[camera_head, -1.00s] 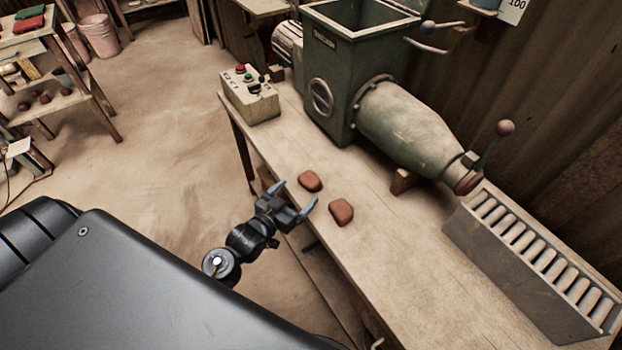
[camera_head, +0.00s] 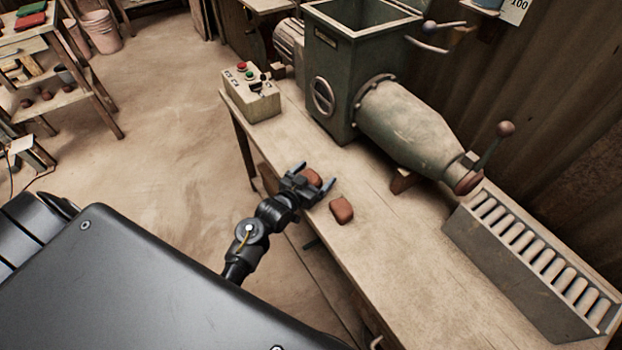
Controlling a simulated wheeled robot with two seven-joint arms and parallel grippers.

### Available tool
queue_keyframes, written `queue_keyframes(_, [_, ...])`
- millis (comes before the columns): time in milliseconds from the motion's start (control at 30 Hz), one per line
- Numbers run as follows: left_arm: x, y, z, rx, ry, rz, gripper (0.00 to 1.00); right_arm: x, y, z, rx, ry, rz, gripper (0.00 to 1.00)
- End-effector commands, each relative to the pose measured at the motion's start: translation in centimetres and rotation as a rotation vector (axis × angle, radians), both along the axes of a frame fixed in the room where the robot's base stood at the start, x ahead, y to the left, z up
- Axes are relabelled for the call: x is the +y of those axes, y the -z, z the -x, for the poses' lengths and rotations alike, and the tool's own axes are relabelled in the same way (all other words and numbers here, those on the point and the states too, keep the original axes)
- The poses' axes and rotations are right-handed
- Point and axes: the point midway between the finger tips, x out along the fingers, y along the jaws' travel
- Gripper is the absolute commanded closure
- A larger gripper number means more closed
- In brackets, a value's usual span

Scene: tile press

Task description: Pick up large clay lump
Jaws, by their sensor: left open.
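Two reddish-brown clay lumps are on the wooden bench. The farther lump (camera_head: 313,177) is partly hidden by my left gripper, and the nearer lump (camera_head: 341,210) lies in full view to its right. They look close in size, so I cannot tell for sure which is the large one. My left gripper (camera_head: 315,176) is open over the bench's near edge, with its fingertips to either side of the farther lump. I cannot tell whether the fingers touch it. My right gripper is not in view.
A green press machine (camera_head: 335,75) with a tapered barrel (camera_head: 410,125) stands at the back of the bench (camera_head: 390,245). A control box (camera_head: 250,92) sits at the bench's left end, and a roller tray (camera_head: 520,270) at right. The bench's front right is clear.

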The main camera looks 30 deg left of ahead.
Motion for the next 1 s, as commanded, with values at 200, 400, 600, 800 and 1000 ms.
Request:
queue_keyframes(200, [0.0,0.0,0.0,0.0,0.0,0.0,0.19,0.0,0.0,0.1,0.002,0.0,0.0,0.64])
queue_keyframes(400, [0.0,0.0,0.1,0.0,0.0,0.0,0.45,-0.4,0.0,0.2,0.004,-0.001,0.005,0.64])
queue_keyframes(600, [0.0,0.0,0.0,-0.001,0.0,0.0,0.64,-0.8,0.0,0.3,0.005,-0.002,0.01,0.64])
queue_keyframes(800, [0.0,-0.1,0.0,-0.001,0.0,0.0,0.64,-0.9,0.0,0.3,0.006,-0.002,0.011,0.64])
queue_keyframes(1000, [0.0,-1.6,0.0,-0.003,0.0,-0.001,0.64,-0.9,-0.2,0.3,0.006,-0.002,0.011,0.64])
